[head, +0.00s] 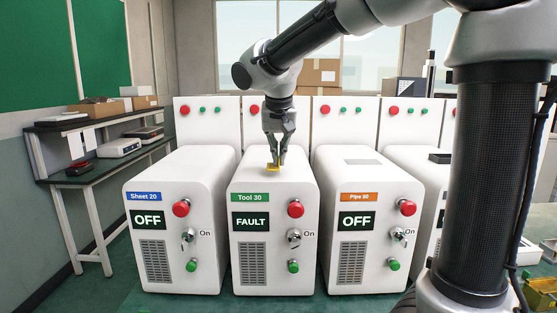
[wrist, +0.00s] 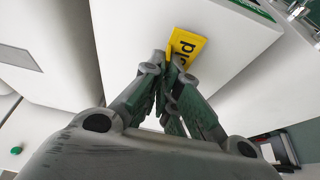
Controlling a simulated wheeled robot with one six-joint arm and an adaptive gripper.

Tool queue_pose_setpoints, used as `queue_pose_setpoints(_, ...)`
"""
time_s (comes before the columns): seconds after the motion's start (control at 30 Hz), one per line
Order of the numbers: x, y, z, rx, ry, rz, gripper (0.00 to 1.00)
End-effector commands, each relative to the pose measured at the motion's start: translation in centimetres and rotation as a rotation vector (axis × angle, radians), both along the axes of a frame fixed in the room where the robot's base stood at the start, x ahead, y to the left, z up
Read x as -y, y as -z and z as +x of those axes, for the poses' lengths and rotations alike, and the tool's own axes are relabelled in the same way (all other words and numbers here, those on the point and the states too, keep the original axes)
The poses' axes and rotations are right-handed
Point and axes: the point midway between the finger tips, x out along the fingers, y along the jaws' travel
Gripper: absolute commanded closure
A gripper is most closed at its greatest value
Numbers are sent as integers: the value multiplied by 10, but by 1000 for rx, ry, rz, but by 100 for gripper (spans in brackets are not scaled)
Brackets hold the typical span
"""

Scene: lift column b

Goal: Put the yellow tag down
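The yellow tag (head: 273,167) is at my gripper's fingertips, at the top of the white Tool 30 machine (head: 262,183). In the wrist view the yellow tag (wrist: 186,45) shows dark lettering, partly covered by the fingers. My gripper (head: 277,160) points down over that machine, its fingers close together. In the wrist view my gripper (wrist: 168,66) has its fingertips on the tag's near edge. The tag looks very near the machine's top; I cannot tell whether it touches.
The Sheet 20 machine (head: 175,175) stands left and reads OFF. Tool 30 reads FAULT. Taller white panels (head: 208,125) stand behind. A shelf bench (head: 85,175) stands at the left wall.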

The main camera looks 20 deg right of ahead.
Motion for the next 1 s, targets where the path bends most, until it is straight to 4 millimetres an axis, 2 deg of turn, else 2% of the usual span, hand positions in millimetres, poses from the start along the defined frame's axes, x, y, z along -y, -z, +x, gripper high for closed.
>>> queue_pose_setpoints(0.1,0,16,0,-2,0,0,100)
queue_pose_setpoints(0.43,0,19,0,-1,1,1,100)
queue_pose_setpoints(0.6,0,19,0,0,1,0,73)
queue_pose_setpoints(0.87,0,19,0,0,1,0,73)
queue_pose_setpoints(1.0,-1,11,-2,2,0,2,73)
